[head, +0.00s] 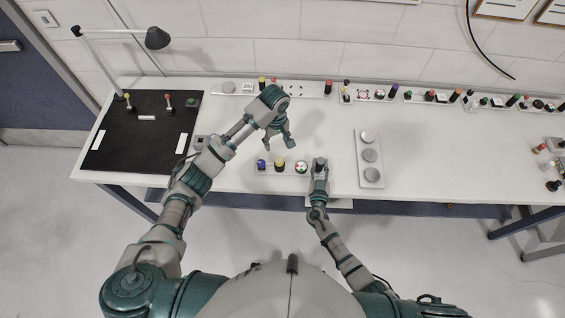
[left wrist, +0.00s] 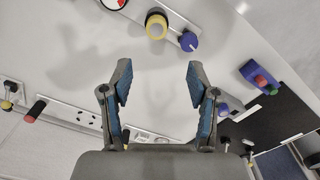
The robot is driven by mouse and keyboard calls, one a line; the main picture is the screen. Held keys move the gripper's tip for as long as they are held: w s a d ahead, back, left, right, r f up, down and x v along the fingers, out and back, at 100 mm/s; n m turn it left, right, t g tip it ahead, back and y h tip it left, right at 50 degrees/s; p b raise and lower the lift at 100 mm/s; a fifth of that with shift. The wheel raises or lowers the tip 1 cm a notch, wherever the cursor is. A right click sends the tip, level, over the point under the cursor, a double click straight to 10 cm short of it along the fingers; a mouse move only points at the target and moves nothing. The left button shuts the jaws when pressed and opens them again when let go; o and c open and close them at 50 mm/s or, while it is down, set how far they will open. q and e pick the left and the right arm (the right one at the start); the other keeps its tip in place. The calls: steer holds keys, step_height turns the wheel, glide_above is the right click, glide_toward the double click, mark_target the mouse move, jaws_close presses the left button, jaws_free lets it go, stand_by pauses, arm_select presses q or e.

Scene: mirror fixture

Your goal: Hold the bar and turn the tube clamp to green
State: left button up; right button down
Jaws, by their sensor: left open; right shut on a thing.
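A narrow light fixture strip stands near the table's front edge. It carries a blue knob (head: 261,164), a yellow and dark cylinder (head: 280,163) and a round dial (head: 301,167) with red, green and white. My right gripper (head: 319,168) is shut on a dark-topped piece (head: 319,160) at the strip's right end; the fingers hide most of it. My left gripper (head: 279,143) is open and empty, above and behind the strip. The left wrist view shows its spread fingers (left wrist: 160,82), with the yellow cylinder (left wrist: 156,25) and blue knob (left wrist: 189,41) beyond. I cannot tell which part is the tube clamp.
A black mat (head: 140,145) with small posts and a lamp (head: 157,38) are at the left. Strips of knobs (head: 430,96) line the table's back edge. The white table (head: 325,118) behind the strip is clear.

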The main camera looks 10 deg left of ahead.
mark_target(261, 162)
arm_select(q)
steer(key=a+f+m, duration=0.3)
steer(key=a+m, duration=0.4)
steer(key=f, duration=0.7)
steer(key=s+f, duration=0.1)
steer(key=f, duration=0.3)
steer(key=shift+d, duration=0.35)
steer(key=shift+c, duration=0.2)
steer(key=shift+r, duration=0.1)
jaws_close()
